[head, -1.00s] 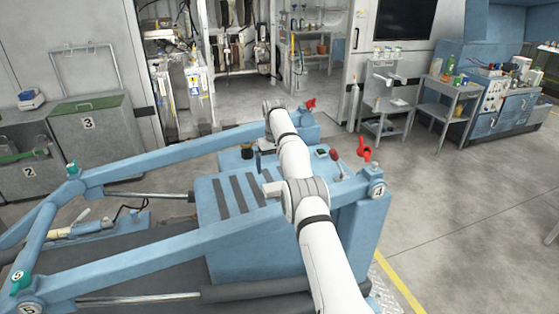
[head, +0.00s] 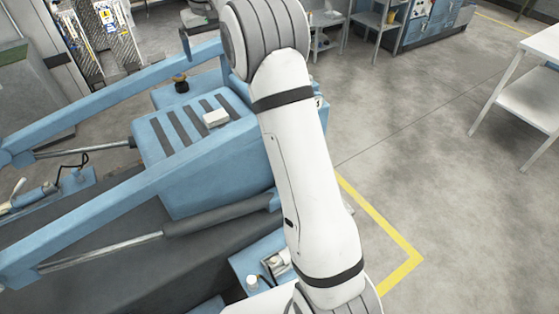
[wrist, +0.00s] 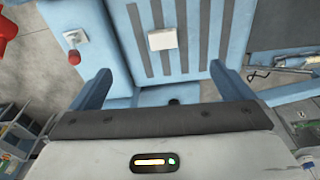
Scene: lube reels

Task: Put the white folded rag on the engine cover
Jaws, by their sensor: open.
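The white folded rag (head: 215,118) lies flat on the striped top of the blue engine cover (head: 200,182), toward its right side. In the wrist view the rag (wrist: 163,39) lies across the dark stripes of the cover (wrist: 236,28). My gripper (wrist: 160,68) is open and empty. Its two fingers stand wide apart, and the rag is beyond the fingertips, roughly centred between them and touching neither. In the head view my white arm hides the gripper and the cover's right part.
A red-tipped lever (wrist: 75,56) and a red handle (wrist: 5,32) stand left of the cover in the wrist view. Blue lift arms (head: 110,205) flank the cover. A white table (head: 525,105) stands at right; open floor lies between.

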